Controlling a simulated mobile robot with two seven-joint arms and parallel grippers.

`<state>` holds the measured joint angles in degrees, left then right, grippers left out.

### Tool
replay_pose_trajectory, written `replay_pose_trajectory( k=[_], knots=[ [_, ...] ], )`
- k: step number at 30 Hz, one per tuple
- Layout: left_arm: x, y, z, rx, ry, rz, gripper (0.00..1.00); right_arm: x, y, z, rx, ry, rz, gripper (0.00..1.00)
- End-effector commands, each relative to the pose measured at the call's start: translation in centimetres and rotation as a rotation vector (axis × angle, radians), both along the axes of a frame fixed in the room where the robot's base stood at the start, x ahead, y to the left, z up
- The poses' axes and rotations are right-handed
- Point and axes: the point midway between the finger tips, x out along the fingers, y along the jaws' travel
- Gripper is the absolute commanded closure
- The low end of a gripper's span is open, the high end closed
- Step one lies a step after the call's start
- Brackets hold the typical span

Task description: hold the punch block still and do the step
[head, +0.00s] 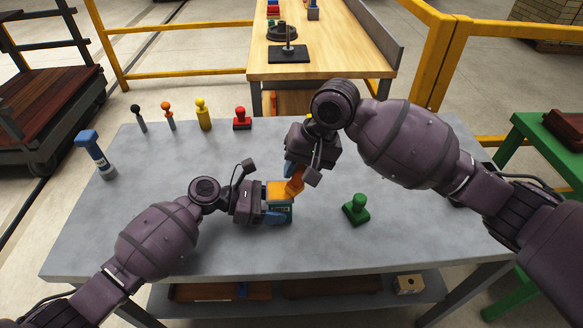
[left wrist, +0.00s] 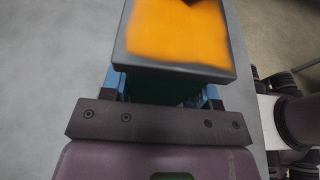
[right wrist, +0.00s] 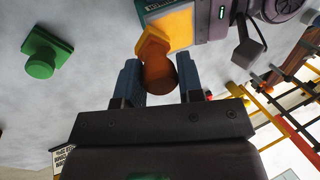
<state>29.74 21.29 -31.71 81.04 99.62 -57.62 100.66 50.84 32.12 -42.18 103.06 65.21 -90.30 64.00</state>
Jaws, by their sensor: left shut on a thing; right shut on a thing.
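The punch block (head: 283,213) has a teal body, a dark rim and an orange top; it sits on the grey table. My left gripper (head: 274,216) is shut on its sides. In the left wrist view the block's orange top (left wrist: 180,32) shows above the blue fingers (left wrist: 165,88). My right gripper (head: 293,172) is shut on an orange punch (head: 296,184), above the block's right part. In the right wrist view its round knob (right wrist: 158,74) is between the blue fingers (right wrist: 160,82), and its far end meets or overlaps the orange top; contact is unclear.
A green stamp (head: 356,209) stands to the right on the table (head: 200,260). A blue-headed tool (head: 95,153) is at the far left. Dark (head: 138,117), orange (head: 168,115), yellow (head: 203,113) and red (head: 242,119) pieces line the back edge. The front of the table is clear.

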Motion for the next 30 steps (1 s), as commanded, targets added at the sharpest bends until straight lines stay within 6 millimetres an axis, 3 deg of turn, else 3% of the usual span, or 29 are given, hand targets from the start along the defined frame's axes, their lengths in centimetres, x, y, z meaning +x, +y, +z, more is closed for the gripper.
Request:
replay_pose_trajectory(
  k=[6,17,30],
  knots=[
    [0.0,0.0,0.0,0.000,0.000,0.000,0.70,0.0,-1.3,0.0,0.001,0.000,0.000,1.00],
    [0.0,0.0,0.0,0.000,0.000,0.000,0.70,0.0,-1.3,0.2,0.001,-0.001,0.000,1.00],
    [0.0,0.0,0.0,0.000,0.000,0.000,0.70,0.0,-1.3,3.4,0.001,-0.003,0.000,1.00]
  ],
)
